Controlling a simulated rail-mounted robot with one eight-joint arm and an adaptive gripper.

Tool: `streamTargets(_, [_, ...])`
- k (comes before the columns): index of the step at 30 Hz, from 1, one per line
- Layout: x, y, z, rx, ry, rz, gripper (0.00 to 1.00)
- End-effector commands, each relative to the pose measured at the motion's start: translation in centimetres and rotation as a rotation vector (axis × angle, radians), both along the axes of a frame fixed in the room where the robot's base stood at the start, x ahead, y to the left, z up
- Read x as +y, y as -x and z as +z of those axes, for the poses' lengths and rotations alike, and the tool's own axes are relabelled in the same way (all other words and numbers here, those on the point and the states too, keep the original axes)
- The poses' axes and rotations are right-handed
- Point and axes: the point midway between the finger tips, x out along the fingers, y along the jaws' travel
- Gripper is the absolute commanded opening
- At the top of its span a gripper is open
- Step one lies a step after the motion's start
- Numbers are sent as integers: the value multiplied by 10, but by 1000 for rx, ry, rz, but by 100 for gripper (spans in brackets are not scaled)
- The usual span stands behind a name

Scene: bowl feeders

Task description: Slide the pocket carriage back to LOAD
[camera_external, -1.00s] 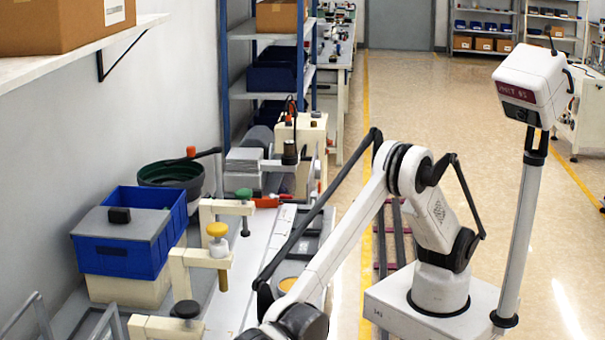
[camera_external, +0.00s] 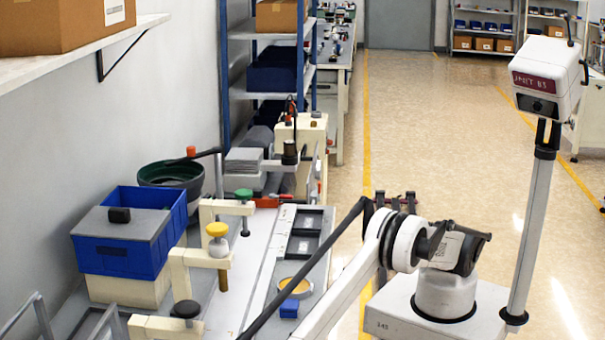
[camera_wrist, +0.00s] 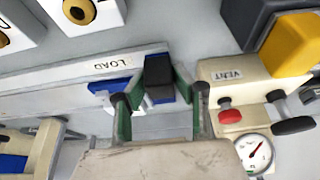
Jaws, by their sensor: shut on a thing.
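In the wrist view, my gripper (camera_wrist: 160,86) has green-padded fingers on either side of a black block-shaped handle (camera_wrist: 158,70) and is shut on it. A blue part (camera_wrist: 162,99) shows just under the handle; I take it to be the pocket carriage. A pale rail (camera_wrist: 60,82) runs beside it with a LOAD label (camera_wrist: 111,65) to the left of the handle. Another blue patch (camera_wrist: 112,86) shows just below the label. My palm hides part of the carriage and rail.
A cream VENT block (camera_wrist: 228,84) with a red knob (camera_wrist: 230,117) and a gauge (camera_wrist: 254,152) is close on the right. A yellow-topped part (camera_wrist: 290,44) stands above it.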

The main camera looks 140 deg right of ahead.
Motion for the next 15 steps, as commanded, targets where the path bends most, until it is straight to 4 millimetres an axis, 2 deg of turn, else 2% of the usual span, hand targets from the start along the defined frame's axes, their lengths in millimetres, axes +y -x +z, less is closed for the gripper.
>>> streamTargets(12, [-1, -4, 2, -10, 0, 2, 0])
streamTargets(13, [-1, -4, 2, -10, 0, 1, 30])
streamTargets(15, [-1, -4, 2, -10, 0, 1, 39])
